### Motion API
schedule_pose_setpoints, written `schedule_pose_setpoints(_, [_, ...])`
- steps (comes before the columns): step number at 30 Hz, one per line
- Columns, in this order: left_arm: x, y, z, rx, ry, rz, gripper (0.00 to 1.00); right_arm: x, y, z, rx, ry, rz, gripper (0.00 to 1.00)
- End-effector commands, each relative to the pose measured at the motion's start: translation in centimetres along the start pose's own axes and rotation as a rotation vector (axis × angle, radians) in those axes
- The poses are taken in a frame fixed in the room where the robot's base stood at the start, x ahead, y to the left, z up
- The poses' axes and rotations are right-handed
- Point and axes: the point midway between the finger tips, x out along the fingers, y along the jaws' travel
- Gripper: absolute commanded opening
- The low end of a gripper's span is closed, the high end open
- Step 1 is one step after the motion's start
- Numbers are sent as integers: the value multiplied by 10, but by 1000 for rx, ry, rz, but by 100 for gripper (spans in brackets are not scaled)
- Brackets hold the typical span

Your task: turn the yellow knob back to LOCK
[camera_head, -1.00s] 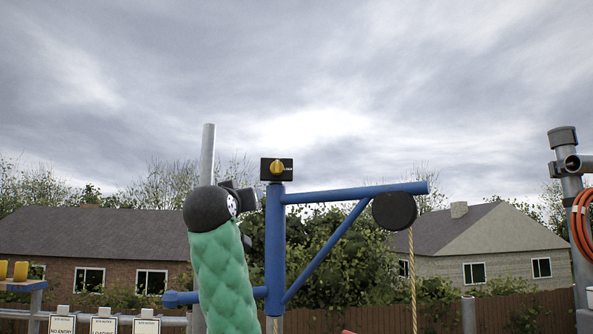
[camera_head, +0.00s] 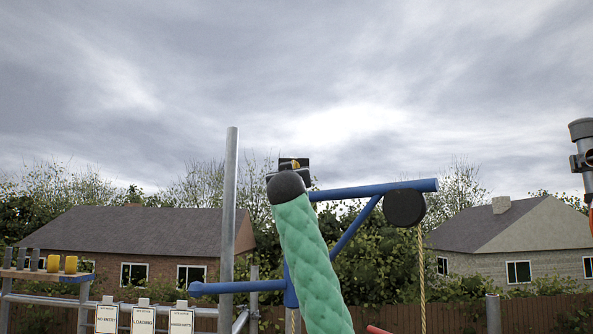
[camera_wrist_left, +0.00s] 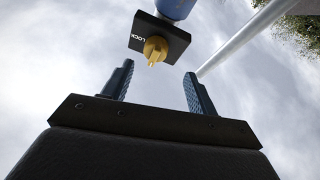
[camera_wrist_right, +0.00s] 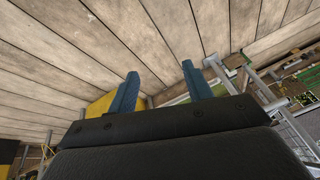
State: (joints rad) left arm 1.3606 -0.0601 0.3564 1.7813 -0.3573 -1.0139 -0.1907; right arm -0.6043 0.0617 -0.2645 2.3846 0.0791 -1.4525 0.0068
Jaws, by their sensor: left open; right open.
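The yellow knob (camera_wrist_left: 155,48) sits on a black plate (camera_wrist_left: 160,35) with a white LOCK label, at the top of a blue post. In the left wrist view the knob lies beyond and between the fingertips of my left gripper (camera_wrist_left: 157,80), which is open and empty. In the head view my green-sleeved left arm and its dark wrist cover most of the plate. Only a little of the yellow knob (camera_head: 296,164) shows above the wrist. My right gripper (camera_wrist_right: 166,85) is open and empty in the right wrist view, under pale wooden boards. It is not in the head view.
A blue hoist arm (camera_head: 372,190) with a black wheel (camera_head: 404,207) and a hanging rope (camera_head: 422,270) reaches right from the post. A grey pole (camera_head: 229,220) stands to its left. Above the plate is open sky.

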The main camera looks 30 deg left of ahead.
Motion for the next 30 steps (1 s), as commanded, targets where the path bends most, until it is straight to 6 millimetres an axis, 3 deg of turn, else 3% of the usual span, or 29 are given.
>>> schedule_pose_setpoints(15, [65,2,-1,-1,-3,3,58,-40,18,4,21,-76,53,50])
schedule_pose_setpoints(27, [73,1,0,-1,-1,2,58,-43,21,8,25,-93,60,50])
schedule_pose_setpoints(28, [73,1,0,-1,-1,3,56,-43,21,8,25,-93,60,50])
schedule_pose_setpoints(30, [73,2,0,-1,-2,3,43,-43,21,8,25,-93,60,50])
